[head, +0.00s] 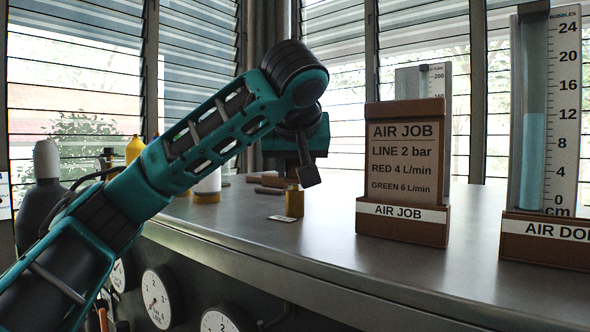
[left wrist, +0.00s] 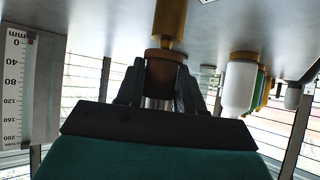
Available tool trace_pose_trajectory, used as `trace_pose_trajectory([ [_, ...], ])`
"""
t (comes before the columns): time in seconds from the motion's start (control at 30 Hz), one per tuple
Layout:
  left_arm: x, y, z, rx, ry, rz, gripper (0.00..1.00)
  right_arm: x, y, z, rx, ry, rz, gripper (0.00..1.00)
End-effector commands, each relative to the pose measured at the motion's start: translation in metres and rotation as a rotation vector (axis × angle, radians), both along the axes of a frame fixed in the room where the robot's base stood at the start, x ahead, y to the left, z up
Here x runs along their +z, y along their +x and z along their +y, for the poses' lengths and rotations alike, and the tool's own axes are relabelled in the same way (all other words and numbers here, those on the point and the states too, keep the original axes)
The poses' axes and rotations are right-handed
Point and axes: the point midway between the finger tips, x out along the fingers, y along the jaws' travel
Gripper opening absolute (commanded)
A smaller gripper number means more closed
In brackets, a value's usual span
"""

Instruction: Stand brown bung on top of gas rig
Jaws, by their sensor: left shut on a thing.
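My left gripper (head: 306,180) points down over the bench, and its dark fingers show in the left wrist view (left wrist: 162,85). It is shut on the brown bung (left wrist: 166,56), which sits between the fingertips. In the head view the finger and wrist hide most or all of the bung. A brass-yellow cylinder (head: 294,201) stands upright on the bench just below the fingertips. It lines up with the bung in the left wrist view (left wrist: 171,20); I cannot tell whether they touch. No part is labelled as the gas rig. My right gripper is out of view.
The brown AIR JOB stand (head: 402,220) is right of the gripper. A tall scaled water column (head: 548,110) stands at far right. A white bottle (left wrist: 239,88) and other bottles line the left. Dials (head: 158,298) are on the bench front. The middle bench (head: 330,240) is clear.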

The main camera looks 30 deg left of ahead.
Motion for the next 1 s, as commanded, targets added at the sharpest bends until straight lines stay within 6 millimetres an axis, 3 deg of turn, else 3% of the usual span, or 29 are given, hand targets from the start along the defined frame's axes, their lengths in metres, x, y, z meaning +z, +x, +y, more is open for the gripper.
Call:
trace_pose_trajectory([
  [0.1, 0.021, 0.000, 0.000, 0.000, -0.002, -0.001, 0.00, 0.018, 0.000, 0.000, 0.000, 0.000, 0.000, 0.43],
  [0.43, 0.052, 0.000, 0.000, 0.001, 0.000, -0.001, 0.00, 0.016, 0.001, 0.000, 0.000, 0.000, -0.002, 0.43],
  [1.0, 0.054, 0.001, -0.001, -0.003, 0.000, 0.000, 0.00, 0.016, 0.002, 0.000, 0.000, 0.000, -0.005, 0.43],
])
